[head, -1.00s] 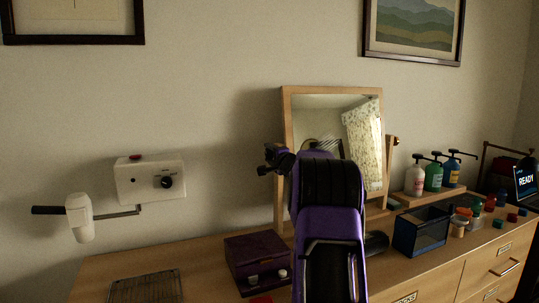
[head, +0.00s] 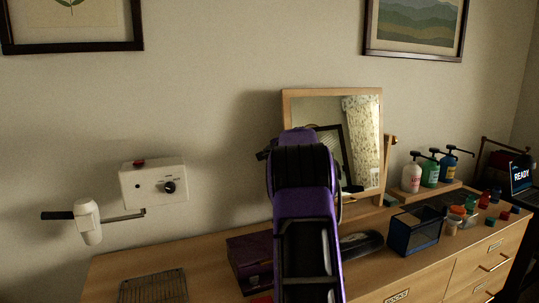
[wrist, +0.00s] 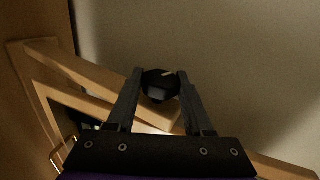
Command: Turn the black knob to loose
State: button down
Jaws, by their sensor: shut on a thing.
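In the wrist view a round black knob (wrist: 152,78) with a pale mark on its upper face sits between the two fingers of my gripper (wrist: 160,88). The fingers are shut on its sides. The knob is beside the wooden frame of the mirror stand (wrist: 75,70). In the head view my purple arm covers the left side of the mirror (head: 361,120), so the held knob cannot be made out there. Only a dark bit of my gripper (head: 264,154) shows at the mirror frame's left edge. I cannot read any loose or tight marking.
A white wall box (head: 140,184) with a separate black dial (head: 169,187) hangs at left, above a white dryer-like tool (head: 88,222). A purple box (head: 247,255) stands below the mirror. Pump bottles (head: 430,172) and a blue bin (head: 415,231) stand at right.

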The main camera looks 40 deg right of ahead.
jog(key=shift+r+g, duration=0.1)
jog(key=shift+g, duration=1)
jog(key=shift+g+y, duration=0.5)
jog(key=shift+g, duration=0.1)
jog(key=shift+c, duration=1.5)
grip_release()
jog(key=b+v, duration=0.1)
jog(key=v, duration=1.6)
jog(key=shift+r, duration=0.15)
jog(key=shift+s+a, duration=0.1)
